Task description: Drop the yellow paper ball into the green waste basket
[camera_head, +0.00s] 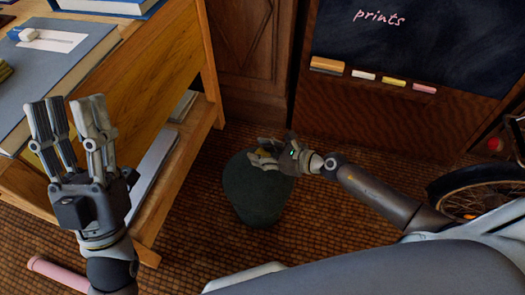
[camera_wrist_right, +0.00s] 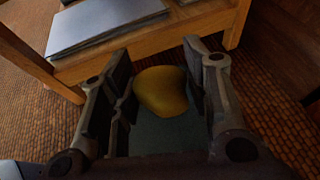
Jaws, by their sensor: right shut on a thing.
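The yellow paper ball (camera_wrist_right: 161,91) sits between the two fingers of my right gripper (camera_wrist_right: 160,92) in the right wrist view, and the gripper is shut on it. In the head view only a small yellow bit of the ball shows by my right gripper (camera_head: 264,156). The dark green waste basket (camera_head: 252,198) stands on the floor, and the gripper overlaps its upper rim in the picture. The basket also shows behind and below the ball in the wrist view (camera_wrist_right: 165,134). My left gripper (camera_head: 76,132) is open and empty, fingers up, in front of the wooden desk.
The wooden desk (camera_head: 165,70) with a lower shelf holding papers stands left of the basket. A chalkboard (camera_head: 420,45) with a chalk ledge is at the back right. A wheel (camera_head: 482,192) is at the right edge. A pink tube (camera_head: 58,272) lies at lower left.

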